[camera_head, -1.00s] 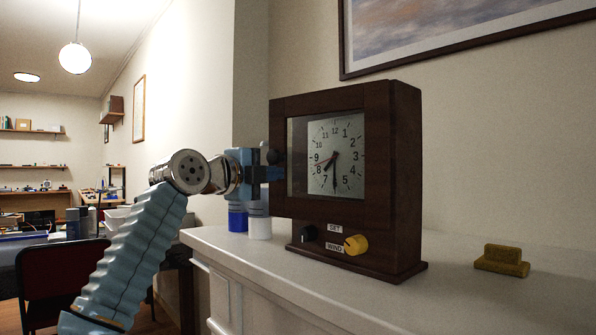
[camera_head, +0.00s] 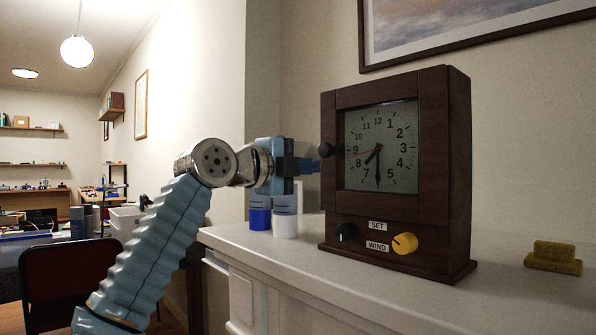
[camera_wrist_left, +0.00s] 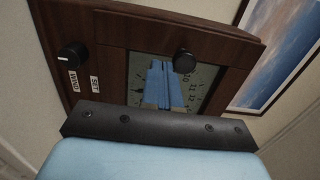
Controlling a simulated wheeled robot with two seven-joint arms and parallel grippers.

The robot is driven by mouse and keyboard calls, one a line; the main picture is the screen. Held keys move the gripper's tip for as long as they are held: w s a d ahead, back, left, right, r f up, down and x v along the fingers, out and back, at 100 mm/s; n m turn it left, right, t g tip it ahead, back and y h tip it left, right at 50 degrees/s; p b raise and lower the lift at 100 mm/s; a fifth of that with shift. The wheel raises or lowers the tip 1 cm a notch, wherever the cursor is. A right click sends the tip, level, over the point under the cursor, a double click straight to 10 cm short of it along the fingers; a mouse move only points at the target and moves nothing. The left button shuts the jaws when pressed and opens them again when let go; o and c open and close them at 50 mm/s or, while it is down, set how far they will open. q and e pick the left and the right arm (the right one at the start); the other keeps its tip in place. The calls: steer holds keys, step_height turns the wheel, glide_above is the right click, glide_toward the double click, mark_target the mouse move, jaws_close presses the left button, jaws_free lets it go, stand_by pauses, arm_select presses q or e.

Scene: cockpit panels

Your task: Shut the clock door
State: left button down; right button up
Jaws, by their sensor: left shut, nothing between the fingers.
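The clock (camera_head: 455,170) is a dark wooden case standing upright on a white shelf. Its door (camera_head: 432,150), a wooden frame with glass over the dial (camera_head: 382,148), looks flush with the case front; a small gap cannot be ruled out. A dark round door knob (camera_head: 326,150) sits at the frame's left side and shows in the wrist view (camera_wrist_left: 184,62). My left gripper (camera_head: 314,166) is shut and empty, its tips beside the door's left edge, just below the knob. I cannot tell if they touch it. My right gripper is out of view.
Below the door are a black knob (camera_head: 345,231) and a yellow knob (camera_head: 405,243). Blue and white containers (camera_head: 285,215) stand left of the clock, behind my gripper. A yellow block (camera_head: 553,257) lies at the right on the shelf (camera_head: 430,300). The shelf's front is clear.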

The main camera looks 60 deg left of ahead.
arm_select(q)
steer(key=v, duration=1)
steer(key=shift+s+a+b, duration=0.15)
steer(key=shift+b, duration=0.15)
